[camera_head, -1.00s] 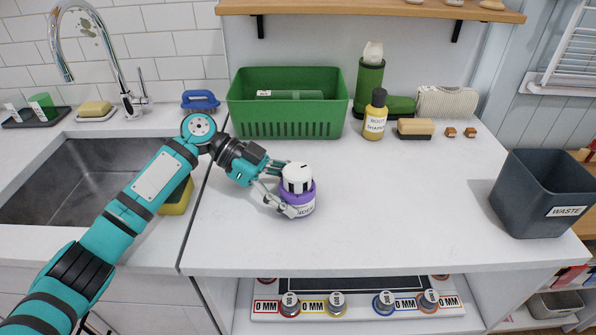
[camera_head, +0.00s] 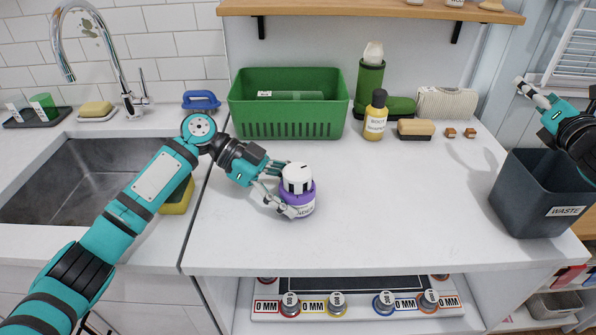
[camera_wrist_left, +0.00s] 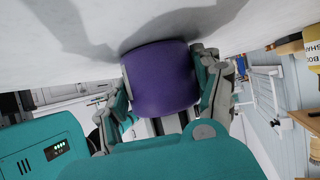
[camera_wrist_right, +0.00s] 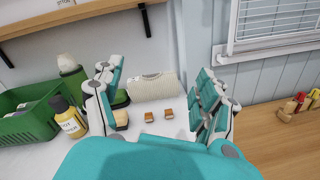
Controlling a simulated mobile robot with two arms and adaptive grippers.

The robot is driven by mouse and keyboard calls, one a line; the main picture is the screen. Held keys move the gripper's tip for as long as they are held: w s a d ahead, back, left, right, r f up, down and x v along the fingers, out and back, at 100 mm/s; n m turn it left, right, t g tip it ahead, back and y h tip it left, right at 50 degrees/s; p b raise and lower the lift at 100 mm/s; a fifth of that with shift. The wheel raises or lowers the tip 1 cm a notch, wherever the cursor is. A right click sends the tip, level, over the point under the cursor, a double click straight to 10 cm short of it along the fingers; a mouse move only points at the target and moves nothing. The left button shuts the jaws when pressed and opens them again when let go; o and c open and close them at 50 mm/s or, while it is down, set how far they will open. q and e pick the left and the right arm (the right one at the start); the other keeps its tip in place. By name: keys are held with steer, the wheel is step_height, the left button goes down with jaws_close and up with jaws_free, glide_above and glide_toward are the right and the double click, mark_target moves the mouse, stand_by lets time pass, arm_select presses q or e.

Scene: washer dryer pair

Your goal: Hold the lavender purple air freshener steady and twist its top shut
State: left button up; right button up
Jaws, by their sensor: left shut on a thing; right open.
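The purple air freshener (camera_head: 299,201) stands upright on the white counter, with a white top (camera_head: 297,174) marked with dark patches. My left gripper (camera_head: 284,192) is shut on its purple body from the left side. In the left wrist view the purple body (camera_wrist_left: 161,80) sits between both fingers, and its top is not visible there. My right gripper (camera_head: 530,92) is at the right edge of the head view, above the waste bin and well away from the freshener. In the right wrist view its fingers (camera_wrist_right: 157,95) are spread and empty.
A green basket (camera_head: 290,126), a yellow bottle (camera_head: 375,118), a brush (camera_head: 414,128) and two small brown blocks (camera_head: 460,132) stand along the back. The dark waste bin (camera_head: 520,203) is at the right. The counter right of the freshener is clear.

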steer(key=s+a+f+n+y, duration=0.1)
steer(key=a+f+n+y, duration=0.2)
steer(key=a, duration=0.5)
steer(key=s+a+f+n+y, duration=0.1)
steer(key=a+n+y, duration=0.1)
steer(key=a+n, duration=0.5)
steer(key=n+g+y, duration=0.4)
steer(key=g+y, duration=0.1)
steer(key=y, duration=0.3)
glide_toward(308, 180)
steer(key=shift+w+a+f, duration=0.25)
steer(key=shift+w+a, duration=0.05)
steer(key=shift+w, duration=0.1)
steer(key=x, duration=1.1)
steer(key=shift+w+a+r, duration=0.2)
steer(key=shift+r, duration=0.05)
steer(key=c, duration=1.2)
